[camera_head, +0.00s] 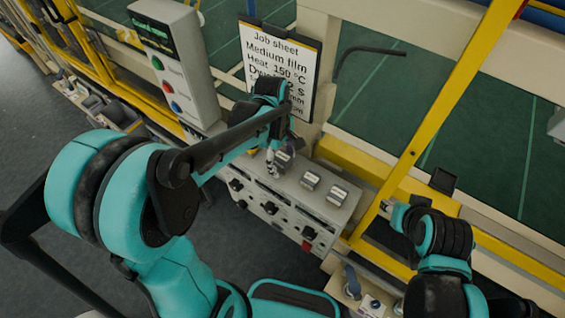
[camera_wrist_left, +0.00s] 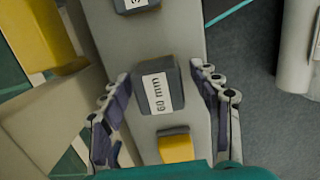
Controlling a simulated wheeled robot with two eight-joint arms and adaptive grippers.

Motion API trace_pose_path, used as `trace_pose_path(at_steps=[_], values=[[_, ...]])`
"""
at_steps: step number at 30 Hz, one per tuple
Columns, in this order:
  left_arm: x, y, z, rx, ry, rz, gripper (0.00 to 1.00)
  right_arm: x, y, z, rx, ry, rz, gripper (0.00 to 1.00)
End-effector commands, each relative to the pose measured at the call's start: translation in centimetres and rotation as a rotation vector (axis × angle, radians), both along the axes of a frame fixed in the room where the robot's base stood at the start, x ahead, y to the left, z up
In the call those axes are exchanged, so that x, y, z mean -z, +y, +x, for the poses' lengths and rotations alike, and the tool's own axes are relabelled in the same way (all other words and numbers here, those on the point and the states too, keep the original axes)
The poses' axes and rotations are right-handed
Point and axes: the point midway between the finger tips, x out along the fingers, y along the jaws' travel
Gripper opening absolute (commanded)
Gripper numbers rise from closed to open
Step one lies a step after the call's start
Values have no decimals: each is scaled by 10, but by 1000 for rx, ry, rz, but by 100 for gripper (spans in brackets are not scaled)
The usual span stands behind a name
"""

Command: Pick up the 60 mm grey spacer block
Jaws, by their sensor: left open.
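The 60 mm grey spacer block (camera_wrist_left: 160,88) sits on a pale ledge in the left wrist view, its white label facing up. My left gripper (camera_wrist_left: 163,84) is open, with one finger on each side of the block and a gap visible at both. In the head view, my left gripper (camera_head: 271,160) is over the left end of the control box top, beside the leftmost grey block (camera_head: 285,157). My right gripper (camera_head: 387,206) is at the right by the yellow rail; its fingers are too small to read.
A yellow block (camera_wrist_left: 177,147) and another labelled grey block (camera_wrist_left: 134,4) share the ledge. Two more grey blocks (camera_head: 310,180) (camera_head: 338,195) stand on the control box (camera_head: 270,203). A job sheet board (camera_head: 305,60) and a button panel (camera_head: 175,70) rise behind.

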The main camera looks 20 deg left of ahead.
Motion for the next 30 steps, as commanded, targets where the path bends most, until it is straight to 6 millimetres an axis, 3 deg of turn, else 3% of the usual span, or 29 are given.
trace_pose_path(at_steps=[7, 13, 23, 30], values=[[1, 0, 0, 0, 0, 0, 60, 0, 0, 0, 0, 0, 0, 40], [1, 0, 0, 1, 0, 0, 7, 0, 0, 0, 0, 0, 0, 40], [-1, 0, 0, 0, -1, 0, 5, -1, 0, 0, 0, 0, 0, 40], [-20, 1, -4, 1, 0, 0, 5, -8, 0, 0, 0, 0, 0, 40]])
